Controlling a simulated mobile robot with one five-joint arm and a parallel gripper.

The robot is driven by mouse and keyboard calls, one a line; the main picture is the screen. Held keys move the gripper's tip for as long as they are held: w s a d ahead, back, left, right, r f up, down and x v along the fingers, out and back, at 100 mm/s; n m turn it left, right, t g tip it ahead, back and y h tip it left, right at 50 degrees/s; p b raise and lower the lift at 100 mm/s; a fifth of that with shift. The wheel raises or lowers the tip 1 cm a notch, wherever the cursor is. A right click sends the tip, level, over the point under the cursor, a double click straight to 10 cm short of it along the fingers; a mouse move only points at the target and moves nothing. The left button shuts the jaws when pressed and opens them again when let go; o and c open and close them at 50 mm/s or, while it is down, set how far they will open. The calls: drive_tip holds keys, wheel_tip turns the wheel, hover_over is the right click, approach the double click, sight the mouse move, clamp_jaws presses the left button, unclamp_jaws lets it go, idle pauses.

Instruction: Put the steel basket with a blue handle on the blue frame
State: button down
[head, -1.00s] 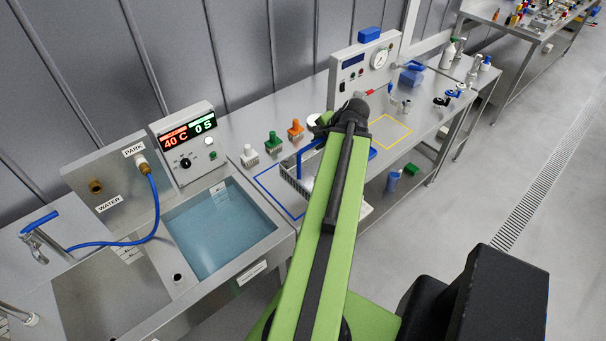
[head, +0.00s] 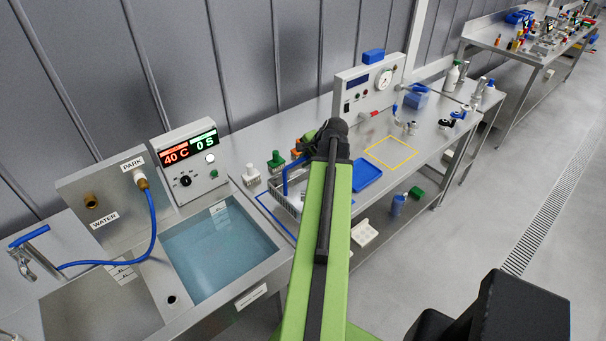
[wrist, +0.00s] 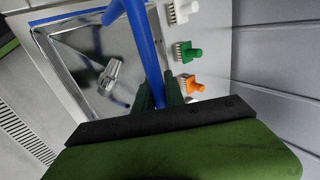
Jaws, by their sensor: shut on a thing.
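The steel basket (head: 291,203) with a blue handle (head: 285,182) is just right of the water basin, partly hidden behind my arm. In the wrist view the basket (wrist: 75,60) holds a small metal fitting (wrist: 111,75). My gripper (wrist: 158,95) is shut on the upright bar of the blue handle (wrist: 143,45). The blue frame (head: 272,214) is a line on the bench; the basket overlaps it in the head view. In the wrist view a blue line (wrist: 65,17) runs along the basket's outer edge. I cannot tell whether the basket touches the bench.
White (head: 250,174), green (head: 276,160) and orange brushes stand behind the basket. The water basin (head: 215,245) is at left. A blue tray (head: 367,173) and an empty yellow frame (head: 391,152) lie to the right. A gauge box (head: 368,86) stands at the back.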

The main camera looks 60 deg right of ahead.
drive_tip(key=f+b, duration=0.1)
drive_tip(key=w+f+b, duration=0.1)
drive_tip(key=f+b, duration=0.2)
drive_tip(key=f, duration=0.1)
drive_tip(key=shift+w+d, duration=0.2)
drive_tip(key=shift+w, duration=0.1)
drive_tip(key=c, duration=1.8)
unclamp_jaws()
drive_tip(key=shift+f+b, duration=0.15)
drive_tip(key=shift+b, duration=0.15)
drive_tip(key=o, duration=0.4)
drive_tip(key=p+v, duration=1)
drive_tip(key=v, duration=0.2)
drive_tip(key=shift+r, duration=0.2)
